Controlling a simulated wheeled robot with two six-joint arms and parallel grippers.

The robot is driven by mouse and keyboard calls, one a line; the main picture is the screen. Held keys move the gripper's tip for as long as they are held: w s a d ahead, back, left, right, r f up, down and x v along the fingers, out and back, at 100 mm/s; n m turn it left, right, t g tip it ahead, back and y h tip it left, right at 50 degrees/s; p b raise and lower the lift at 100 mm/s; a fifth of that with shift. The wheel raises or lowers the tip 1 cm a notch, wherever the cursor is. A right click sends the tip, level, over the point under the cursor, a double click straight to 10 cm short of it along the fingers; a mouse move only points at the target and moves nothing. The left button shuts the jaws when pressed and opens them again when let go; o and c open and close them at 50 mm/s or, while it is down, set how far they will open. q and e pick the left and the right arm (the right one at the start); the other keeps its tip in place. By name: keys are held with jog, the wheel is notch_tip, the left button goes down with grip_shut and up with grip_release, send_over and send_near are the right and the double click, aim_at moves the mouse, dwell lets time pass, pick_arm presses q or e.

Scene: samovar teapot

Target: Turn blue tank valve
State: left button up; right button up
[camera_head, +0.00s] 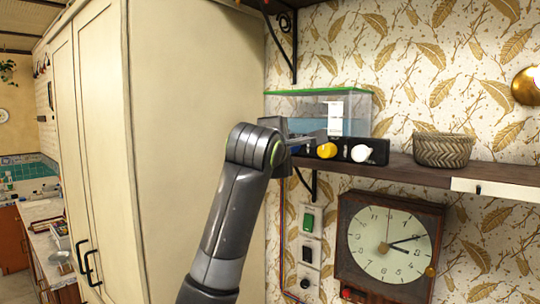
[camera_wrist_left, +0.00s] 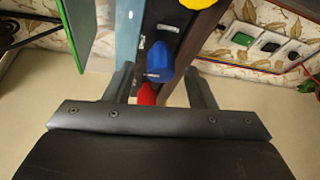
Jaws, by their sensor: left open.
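The glass tank (camera_head: 352,104) with a green rim and bluish water stands on the wall shelf. A dark valve panel (camera_head: 385,151) in front of it carries a yellow valve (camera_head: 327,150) and a white valve (camera_head: 362,153). In the left wrist view the blue valve (camera_wrist_left: 160,60) lies between the fingertips of my left gripper (camera_wrist_left: 160,74), with a gap on each side. The red valve (camera_wrist_left: 147,94) is just beside it, nearer the palm. My left gripper (camera_head: 308,138) is open at the panel's left end. My arm hides the blue and red valves in the head view.
A woven basket (camera_head: 442,149) stands right of the panel on the dark shelf (camera_head: 430,170). Below are a square clock (camera_head: 390,245) and wall switches (camera_head: 308,245). A tall cream cabinet (camera_head: 190,130) rises close on the left.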

pick_arm(q)
jog(key=b+v, duration=0.6)
jog(key=v, duration=0.9)
